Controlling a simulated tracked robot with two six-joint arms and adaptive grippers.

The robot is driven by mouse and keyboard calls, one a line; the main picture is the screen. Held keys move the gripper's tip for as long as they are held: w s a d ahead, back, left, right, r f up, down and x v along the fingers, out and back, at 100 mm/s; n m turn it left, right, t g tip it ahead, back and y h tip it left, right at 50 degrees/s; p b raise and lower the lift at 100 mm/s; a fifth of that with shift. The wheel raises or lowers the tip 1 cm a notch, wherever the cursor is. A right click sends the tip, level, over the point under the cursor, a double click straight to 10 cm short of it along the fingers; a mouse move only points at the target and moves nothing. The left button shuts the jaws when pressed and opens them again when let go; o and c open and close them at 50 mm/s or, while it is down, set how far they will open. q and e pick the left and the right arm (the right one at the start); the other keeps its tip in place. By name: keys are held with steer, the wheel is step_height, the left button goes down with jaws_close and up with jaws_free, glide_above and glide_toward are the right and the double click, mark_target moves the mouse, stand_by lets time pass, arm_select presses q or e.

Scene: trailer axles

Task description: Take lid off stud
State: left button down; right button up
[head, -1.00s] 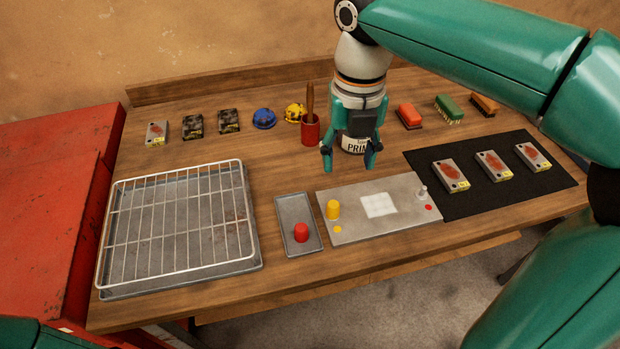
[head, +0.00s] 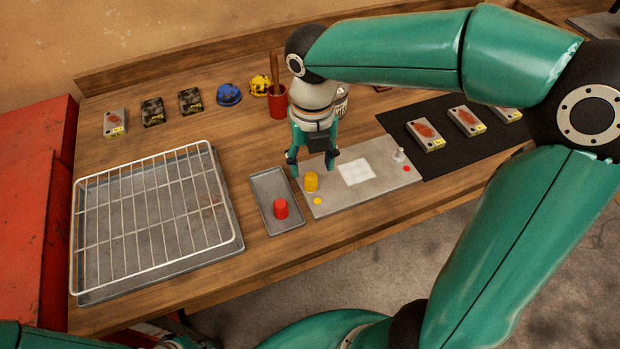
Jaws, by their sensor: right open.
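A yellow lid (head: 311,182) stands upright at the left end of a grey metal plate (head: 335,205), beside a yellow dot. Any stud under it is hidden. A bare pale stud (head: 398,155) stands at the plate's right end near a red dot. A red lid (head: 281,209) stands in a small grey tray (head: 262,190) left of the plate. My right gripper (head: 312,166) is open and empty, pointing down, with its fingertips just above and behind the yellow lid. I cannot tell whether they touch it. My left gripper is out of view.
A wire rack on a large tray (head: 235,240) fills the left of the table. Small boxes, a blue item (head: 229,94), a yellow item and a red cup (head: 278,104) stand along the back. A black mat (head: 455,158) with boxes lies at right, partly behind my right arm.

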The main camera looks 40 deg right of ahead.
mark_target(311, 177)
step_height(311, 177, down, 5)
steer(key=shift+a+f, duration=0.1)
stand_by(0.3)
steer(key=c, duration=0.8)
